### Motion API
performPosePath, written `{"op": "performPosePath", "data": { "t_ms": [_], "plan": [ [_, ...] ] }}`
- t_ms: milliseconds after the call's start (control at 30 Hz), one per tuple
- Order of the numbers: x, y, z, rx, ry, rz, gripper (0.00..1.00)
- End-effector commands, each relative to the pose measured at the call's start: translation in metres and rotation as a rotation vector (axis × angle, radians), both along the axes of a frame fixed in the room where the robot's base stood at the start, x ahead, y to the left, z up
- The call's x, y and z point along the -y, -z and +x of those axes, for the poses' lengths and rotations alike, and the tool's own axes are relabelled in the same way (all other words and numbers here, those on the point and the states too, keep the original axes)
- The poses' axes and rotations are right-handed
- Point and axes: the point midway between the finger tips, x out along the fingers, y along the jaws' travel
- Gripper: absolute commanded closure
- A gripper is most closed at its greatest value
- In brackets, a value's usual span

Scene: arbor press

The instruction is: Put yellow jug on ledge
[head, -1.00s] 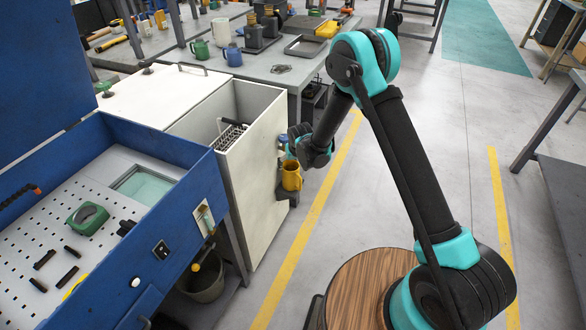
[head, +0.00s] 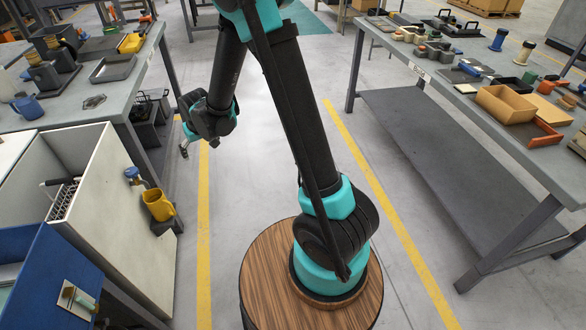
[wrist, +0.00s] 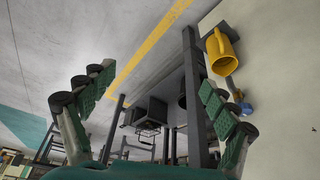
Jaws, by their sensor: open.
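The yellow jug (head: 158,205) stands on a small dark grey ledge (head: 162,227) on the outer side of the white cabinet. It also shows in the wrist view (wrist: 224,60), turned with the picture, in front of the dark ledge (wrist: 209,20). My gripper (head: 184,150) is open and empty, up and to the right of the jug in the head view and apart from it. In the wrist view my gripper (wrist: 158,95) has its green-padded fingers spread wide. The jug is beyond the right finger, not between the fingers.
A blue fitting (head: 132,174) is on the cabinet (head: 105,230) beside the jug. A grey workbench (head: 120,85) with a blue mug (head: 27,106) is at left. Another loaded bench (head: 440,80) stands at right. The floor between is clear.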

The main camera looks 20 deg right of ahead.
Motion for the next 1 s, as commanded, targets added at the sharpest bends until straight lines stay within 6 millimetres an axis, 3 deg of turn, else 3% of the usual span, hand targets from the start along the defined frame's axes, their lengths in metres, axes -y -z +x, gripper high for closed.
{"op": "performPosePath", "data": {
  "t_ms": [33,200,500,800,1000],
  "plan": [
    [0.024,-0.012,-0.008,-0.001,0.025,0.000,0.13],
    [0.091,-0.043,-0.041,-0.004,0.094,-0.001,0.13],
    [0.190,-0.071,-0.122,-0.008,0.215,-0.001,0.13],
    [0.253,-0.067,-0.211,-0.012,0.325,-0.001,0.13],
    [0.267,-0.059,-0.242,-0.012,0.362,0.001,0.13]
  ]
}}
